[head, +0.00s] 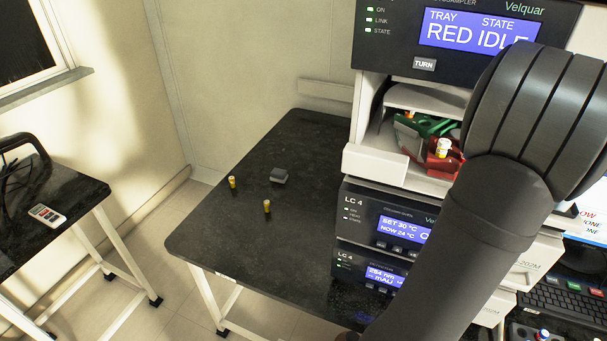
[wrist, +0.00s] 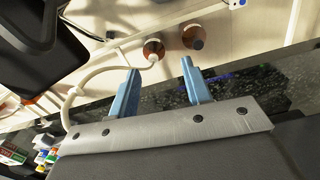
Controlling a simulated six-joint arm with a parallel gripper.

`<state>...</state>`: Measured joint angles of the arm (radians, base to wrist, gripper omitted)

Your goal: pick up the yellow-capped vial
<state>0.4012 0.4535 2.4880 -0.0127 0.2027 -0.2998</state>
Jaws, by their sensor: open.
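Two small amber vials with yellowish caps stand upright on the black bench in the head view, one at the left (head: 232,182) and one nearer the camera (head: 267,206). Another small vial (head: 442,147), whitish with some yellow, shows at the red part of the sampler tray (head: 446,165). Its cap colour is hard to tell. My gripper (wrist: 158,82) shows in the wrist view with two blue fingers apart and nothing between them. In the head view my arm crosses the right side and hides part of the instrument; the fingers do not show there.
The instrument stack (head: 385,225) stands at the bench's right, its sampler bay open, screen reading RED IDLE. A small grey block (head: 279,175) lies near the vials. The bench's front left (head: 225,240) is clear. Brown round-topped objects (wrist: 193,37) and a pale tube (wrist: 72,95) show beyond my fingers.

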